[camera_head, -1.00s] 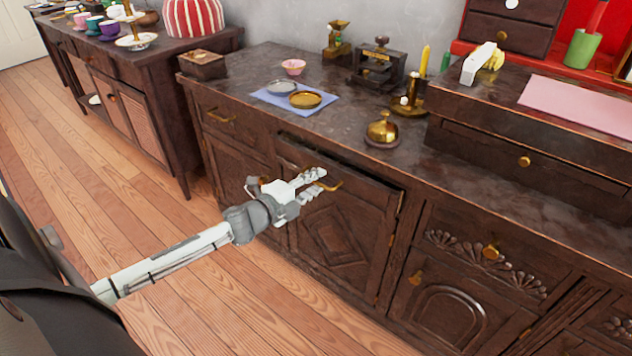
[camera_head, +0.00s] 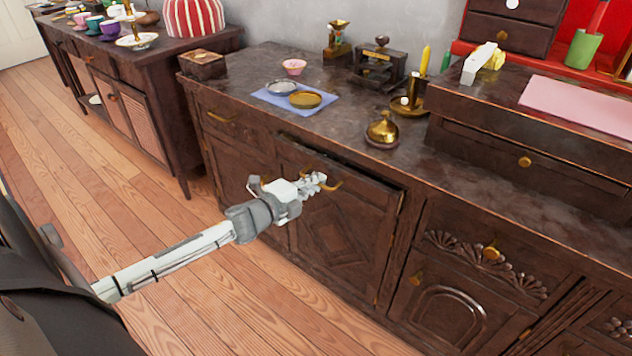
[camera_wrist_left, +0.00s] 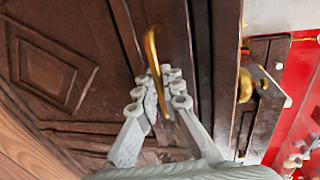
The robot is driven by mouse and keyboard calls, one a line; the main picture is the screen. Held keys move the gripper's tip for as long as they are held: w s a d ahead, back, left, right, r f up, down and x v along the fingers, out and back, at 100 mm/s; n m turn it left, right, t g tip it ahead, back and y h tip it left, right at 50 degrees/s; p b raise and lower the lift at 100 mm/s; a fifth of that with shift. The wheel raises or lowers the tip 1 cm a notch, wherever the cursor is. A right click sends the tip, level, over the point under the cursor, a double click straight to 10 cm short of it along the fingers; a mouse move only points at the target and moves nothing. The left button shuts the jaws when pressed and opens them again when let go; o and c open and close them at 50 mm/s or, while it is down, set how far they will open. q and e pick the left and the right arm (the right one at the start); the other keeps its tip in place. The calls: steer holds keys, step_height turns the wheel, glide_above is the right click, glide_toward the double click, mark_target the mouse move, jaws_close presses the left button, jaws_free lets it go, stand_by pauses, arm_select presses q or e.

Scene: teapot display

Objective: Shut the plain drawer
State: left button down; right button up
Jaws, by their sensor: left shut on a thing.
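The plain drawer (camera_head: 372,197) is a dark wood front in the cabinet under the counter. A dark gap shows along its top edge, so it stands a little out. Its curved brass handle (camera_head: 333,186) also shows in the left wrist view (camera_wrist_left: 151,48), running between my fingers. My left gripper (camera_head: 317,182) is shut on this handle; in the left wrist view the fingertips (camera_wrist_left: 160,88) meet around it. The fingers hide part of the handle. My right gripper is not in view.
The counter (camera_head: 345,130) above holds a blue cloth (camera_head: 268,97) with two small dishes, a brass bell (camera_head: 382,130) and a candle holder (camera_head: 410,103). A diamond-panel door (camera_head: 335,240) is below the drawer. Open wooden floor (camera_head: 200,255) lies in front at left.

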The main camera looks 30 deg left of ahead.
mark_target(326, 174)
arm_select(q)
steer(key=x, duration=0.3)
steer(key=shift+w+r, duration=0.3)
steer(key=shift+w, duration=0.2)
steer(key=shift+w+r, duration=0.15)
steer(key=c, duration=1.6)
jaws_free()
steer(key=shift+w+d, duration=0.1)
steer(key=shift+w, duration=0.05)
steer(key=shift+c, duration=0.2)
steer(key=shift+s, duration=0.3)
steer(key=v, duration=1.1)
steer(key=shift+s, duration=0.25)
